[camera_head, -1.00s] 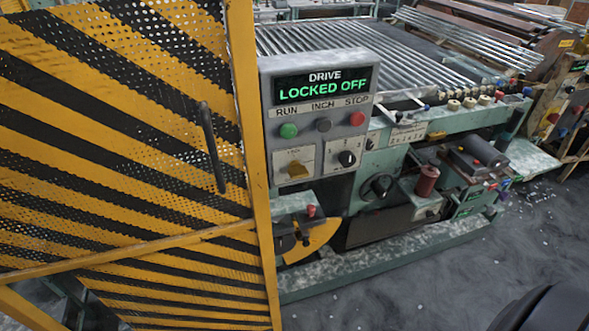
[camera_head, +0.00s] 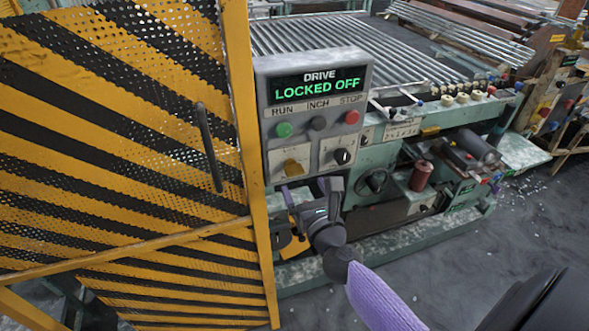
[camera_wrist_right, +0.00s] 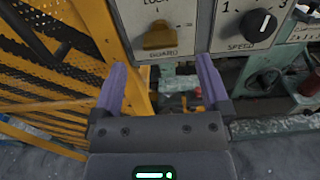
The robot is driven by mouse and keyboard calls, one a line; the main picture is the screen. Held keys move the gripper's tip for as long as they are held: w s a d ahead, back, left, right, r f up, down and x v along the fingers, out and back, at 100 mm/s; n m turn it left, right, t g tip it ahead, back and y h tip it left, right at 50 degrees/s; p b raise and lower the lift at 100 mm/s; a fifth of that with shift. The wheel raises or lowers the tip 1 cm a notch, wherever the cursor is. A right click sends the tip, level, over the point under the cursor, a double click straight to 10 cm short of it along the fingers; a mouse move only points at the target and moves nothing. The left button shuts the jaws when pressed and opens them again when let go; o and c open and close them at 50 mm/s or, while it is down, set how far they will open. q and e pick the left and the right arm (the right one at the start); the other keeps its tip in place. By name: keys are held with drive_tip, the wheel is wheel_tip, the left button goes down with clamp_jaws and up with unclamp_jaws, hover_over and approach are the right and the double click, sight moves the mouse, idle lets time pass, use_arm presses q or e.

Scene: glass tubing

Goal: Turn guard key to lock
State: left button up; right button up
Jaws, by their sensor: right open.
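The guard key (camera_head: 292,167) is a yellow key on a pale plate at the lower left of the grey control panel (camera_head: 296,87). In the right wrist view the key (camera_wrist_right: 158,36) sits above and ahead of the fingers, under lettering partly cut off at the top. The panel display (camera_head: 318,85) reads "DRIVE LOCKED OFF". My right gripper (camera_head: 308,190) is just below the panel, with its purple fingers pointing up toward it. In the right wrist view the right gripper (camera_wrist_right: 163,82) is open, with nothing between its fingers. My left gripper is not in view.
A yellow and black striped mesh guard (camera_head: 110,130) with a dark handle (camera_head: 208,148) stands left of the panel. RUN, INCH and STOP buttons (camera_head: 318,123) and a speed knob (camera_head: 342,156) are near the key. Rollers (camera_head: 350,50) lie behind.

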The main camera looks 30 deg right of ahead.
sight(296, 174)
drive_tip(key=b+x, duration=0.1)
drive_tip(key=x, duration=0.6)
drive_tip(key=shift+a+f, duration=0.1)
drive_tip(key=c, duration=1.3)
